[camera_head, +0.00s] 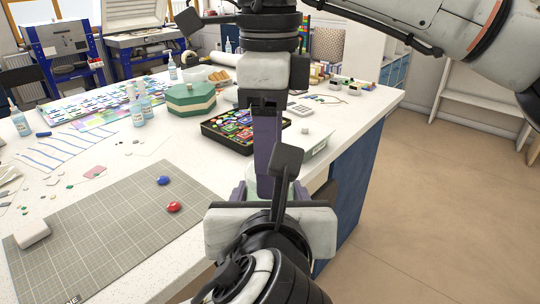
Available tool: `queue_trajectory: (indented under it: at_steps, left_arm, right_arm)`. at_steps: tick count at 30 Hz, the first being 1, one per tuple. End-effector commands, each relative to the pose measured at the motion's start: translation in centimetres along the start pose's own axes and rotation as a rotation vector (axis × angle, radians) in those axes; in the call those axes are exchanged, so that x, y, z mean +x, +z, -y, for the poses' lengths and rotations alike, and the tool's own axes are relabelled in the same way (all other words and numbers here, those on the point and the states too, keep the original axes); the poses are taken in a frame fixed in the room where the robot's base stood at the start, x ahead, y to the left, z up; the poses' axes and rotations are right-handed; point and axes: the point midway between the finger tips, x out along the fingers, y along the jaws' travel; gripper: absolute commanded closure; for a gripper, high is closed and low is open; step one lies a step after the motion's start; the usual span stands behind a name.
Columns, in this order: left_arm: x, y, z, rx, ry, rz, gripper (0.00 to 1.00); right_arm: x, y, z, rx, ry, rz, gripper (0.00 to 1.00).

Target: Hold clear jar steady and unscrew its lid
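The clear jar (252,179) stands near the right edge of the white table, mostly hidden behind my grippers. Only pale, see-through bits of it show. My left gripper (270,191), low in the middle, has a purple-grey finger on each side of the jar, and the jar seems to fill the gap between them. My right gripper (266,190) points straight down from above, its purple-grey fingers seen edge-on and reaching down to the jar's top. The lid cannot be made out behind these fingers, so I cannot tell whether they grip it.
A grey cutting mat (115,235) with a blue piece (163,181) and a red piece (173,207) lies left. Bottles (138,113) stand farther back. Open floor lies right.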

Motion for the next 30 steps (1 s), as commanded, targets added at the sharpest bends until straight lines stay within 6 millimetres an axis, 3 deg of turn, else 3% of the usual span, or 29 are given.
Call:
queue_trajectory:
  at_steps: [6, 15, 16, 19, 30]
  left_arm:
    - [-0.06, 0.03, 0.08, 0.003, -0.004, 0.001, 1.0]
    - [-0.07, 0.01, 0.13, 0.003, -0.005, 0.001, 1.0]
    - [-0.08, 0.01, 0.14, 0.003, -0.006, 0.001, 1.0]
    - [-0.07, 0.02, 0.14, 0.003, -0.006, 0.001, 1.0]
    - [-0.06, 0.06, 0.07, 0.001, -0.003, 0.002, 1.0]
  right_arm:
    - [-0.04, -0.01, 0.05, -0.238, -0.002, -0.001, 0.72]
    - [-0.05, 0.06, 0.03, -0.255, -0.002, 0.001, 0.72]
    - [-0.06, 0.06, 0.03, -0.255, -0.002, 0.002, 0.43]
    - [-0.06, 0.06, 0.03, -0.254, -0.002, 0.001, 0.27]
    - [-0.78, 0.04, 0.06, -0.251, -0.003, 0.001, 0.26]
